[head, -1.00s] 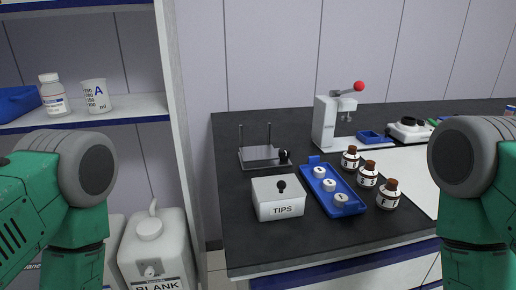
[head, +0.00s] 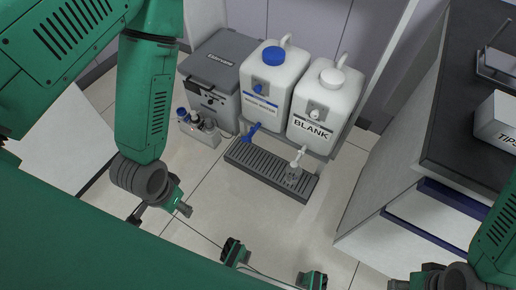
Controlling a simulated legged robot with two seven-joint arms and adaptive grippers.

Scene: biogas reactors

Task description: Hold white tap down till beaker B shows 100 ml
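The white tap (head: 298,157) sticks out low on the front of the white container marked BLANK (head: 322,108). Under it on the drip tray stands a small clear vessel (head: 292,175), probably the beaker; its letter and level are too small to read. My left gripper (head: 160,212) hangs left of the drip tray, its two finger parts spread and empty, well apart from the tap. My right arm's dark wrist end (head: 432,277) shows at the bottom right; its fingers are not clearly visible. Two green-and-black tips show at the bottom centre, and I cannot tell which part they belong to.
A second white container with a blue cap (head: 273,85) and blue tap (head: 251,132) stands left of BLANK. A grey box (head: 212,85) and small bottles (head: 200,125) are further left. The bench (head: 420,150) borders the right. The floor before the drip tray (head: 250,168) is clear.

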